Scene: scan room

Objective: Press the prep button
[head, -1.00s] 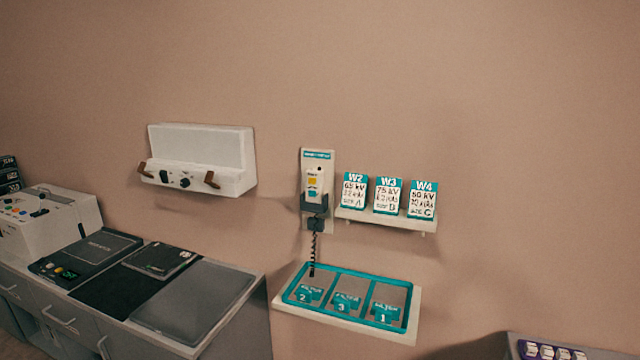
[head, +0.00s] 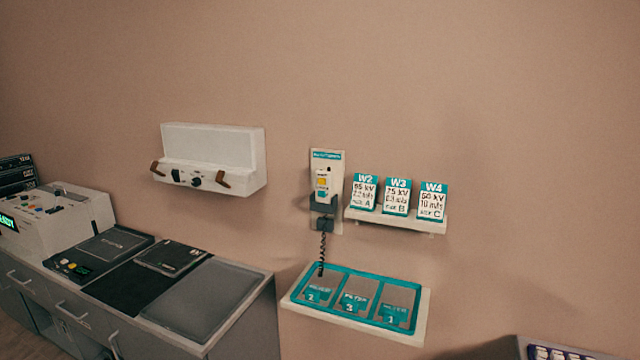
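A wall panel (head: 335,160) with a teal label strip holds a pale handset (head: 322,176) in a dark cradle (head: 323,203). The handset has a yellow patch (head: 322,182) on its front, with a small teal one below it. A coiled dark cord (head: 322,248) hangs under it. I cannot read any button label, so I cannot tell which control is the prep button. My gripper is not in view.
Cards W2, W3 and W4 stand on a small shelf (head: 395,222) to the right. A teal-rimmed tray (head: 350,271) sits below. A white wall box (head: 210,145) hangs left. A counter (head: 225,325) with a console (head: 62,215) fills the lower left.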

